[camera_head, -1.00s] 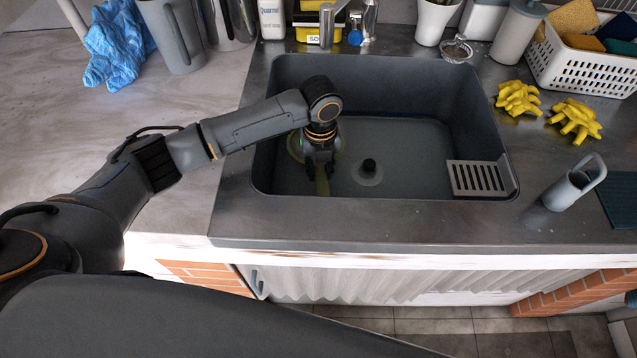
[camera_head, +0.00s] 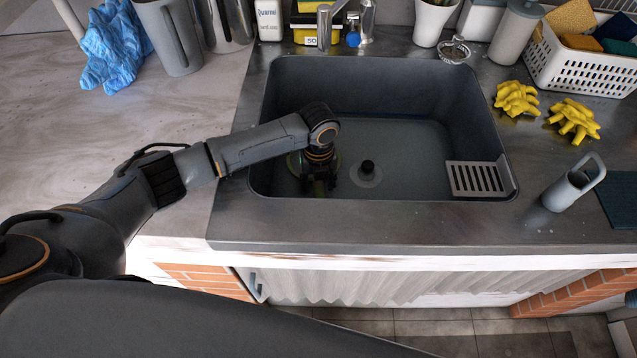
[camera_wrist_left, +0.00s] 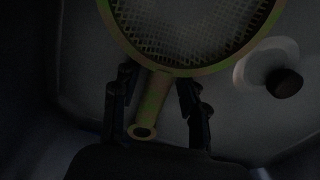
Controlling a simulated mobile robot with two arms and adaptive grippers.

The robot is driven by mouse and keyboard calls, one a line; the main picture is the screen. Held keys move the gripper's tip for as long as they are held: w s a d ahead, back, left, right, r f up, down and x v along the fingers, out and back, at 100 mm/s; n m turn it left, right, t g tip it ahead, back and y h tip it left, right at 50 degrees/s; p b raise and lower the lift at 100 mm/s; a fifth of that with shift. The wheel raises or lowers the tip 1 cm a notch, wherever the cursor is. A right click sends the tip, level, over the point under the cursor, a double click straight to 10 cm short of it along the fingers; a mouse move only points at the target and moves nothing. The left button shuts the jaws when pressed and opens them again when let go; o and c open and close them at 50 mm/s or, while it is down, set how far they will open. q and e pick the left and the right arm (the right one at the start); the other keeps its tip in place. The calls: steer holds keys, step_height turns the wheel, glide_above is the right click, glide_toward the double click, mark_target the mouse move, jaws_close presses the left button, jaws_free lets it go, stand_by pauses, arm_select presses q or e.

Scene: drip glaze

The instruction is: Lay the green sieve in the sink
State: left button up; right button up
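The green sieve (camera_wrist_left: 154,100) is in the grey sink (camera_head: 425,165), at its left end near the front wall. In the left wrist view the round mesh is at the top and the handle points down between the fingers of my left gripper (camera_wrist_left: 156,108). The fingers stand apart, with gaps on both sides of the handle. The sieve appears to lie on the sink floor. My right gripper is out of view.
A black drain plug (camera_head: 368,167) stands right of the sieve. A slotted grey rack (camera_head: 480,179) sits in the sink's front right corner. The tap (camera_head: 326,27) is behind the sink. Yellow star-shaped objects (camera_head: 574,120) and a grey handled cup (camera_head: 570,190) stand to the right.

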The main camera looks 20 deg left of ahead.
arm_select(q)
step_height(320, 180, up, 12)
steer(key=shift+r+p, duration=0.2)
steer(key=shift+p, duration=0.15)
stand_by(0.4)
steer(key=shift+r, duration=0.1)
